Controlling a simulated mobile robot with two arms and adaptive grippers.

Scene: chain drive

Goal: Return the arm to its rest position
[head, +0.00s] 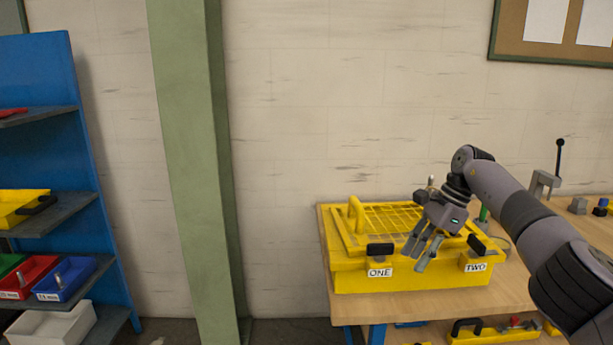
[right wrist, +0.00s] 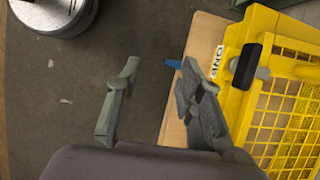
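My right arm (head: 520,215) reaches in from the right edge of the head view. Its gripper (head: 419,257) hangs in front of the yellow guard box, fingers pointing down and a little left, between the labels ONE and TWO. In the right wrist view the gripper (right wrist: 158,78) has its two fingers well apart with nothing between them, over the floor and the table's edge. The yellow guard box (head: 345,278) has a mesh lid, which looks down; it also shows in the right wrist view (right wrist: 232,100). My left gripper is not in view.
The box stands on a wooden table (head: 500,297). A black-handled lever press (head: 543,182) stands at the back right. A blue shelf (head: 50,80) with bins is at left. Floor shows between shelf and table.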

